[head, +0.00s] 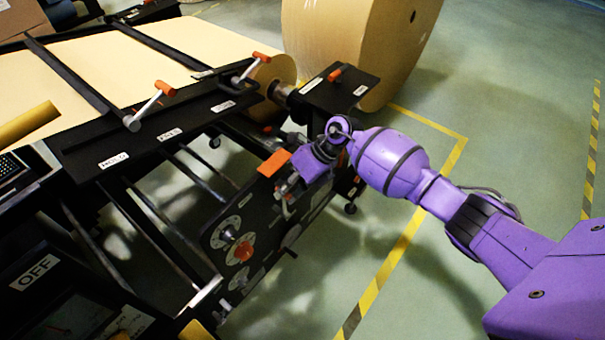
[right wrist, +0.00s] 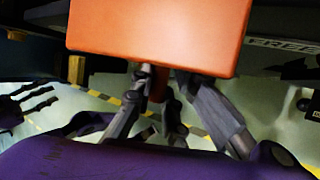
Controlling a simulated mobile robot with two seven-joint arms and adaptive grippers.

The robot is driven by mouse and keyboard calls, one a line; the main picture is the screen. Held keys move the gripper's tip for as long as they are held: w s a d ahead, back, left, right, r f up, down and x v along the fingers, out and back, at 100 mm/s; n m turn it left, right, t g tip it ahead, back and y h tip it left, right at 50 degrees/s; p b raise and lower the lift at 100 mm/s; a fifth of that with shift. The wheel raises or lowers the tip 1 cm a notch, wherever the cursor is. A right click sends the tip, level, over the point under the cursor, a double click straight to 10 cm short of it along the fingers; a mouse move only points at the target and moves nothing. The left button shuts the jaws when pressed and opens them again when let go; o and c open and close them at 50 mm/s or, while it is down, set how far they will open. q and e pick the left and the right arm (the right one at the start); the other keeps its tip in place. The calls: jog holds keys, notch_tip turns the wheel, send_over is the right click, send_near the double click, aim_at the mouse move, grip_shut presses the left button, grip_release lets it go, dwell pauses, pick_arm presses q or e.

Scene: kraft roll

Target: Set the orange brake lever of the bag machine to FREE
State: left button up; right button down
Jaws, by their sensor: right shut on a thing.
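The orange block-like handle of the brake lever (head: 274,162) sticks out at the side of the bag machine, above the black dial panel. It fills the top middle of the right wrist view (right wrist: 158,35). My right gripper (head: 286,192) is at this lever, and its fingers (right wrist: 160,88) are shut on the lever just under the orange block. A white FREE label (right wrist: 282,44) shows on a dark bar to the right of the block in the right wrist view. The lever's pivot is hidden.
The black panel (head: 228,236) carries dials and an orange-red knob (head: 244,251). Two other orange-tipped cranks (head: 150,104) stand on the machine's top. A large kraft roll (head: 355,40) stands behind. Clear green floor with yellow-black tape (head: 398,250) lies to the right.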

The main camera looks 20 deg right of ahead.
jog(key=shift+w+d, duration=0.2)
jog(key=shift+d, duration=0.1)
jog(key=c, duration=1.7)
grip_release()
jog(key=shift+a, duration=0.1)
jog(key=shift+r, duration=0.1)
jog(key=d, duration=0.8)
jog(key=s+d, duration=0.1)
jog(key=d, duration=0.4)
jog(key=shift+r, duration=0.3)
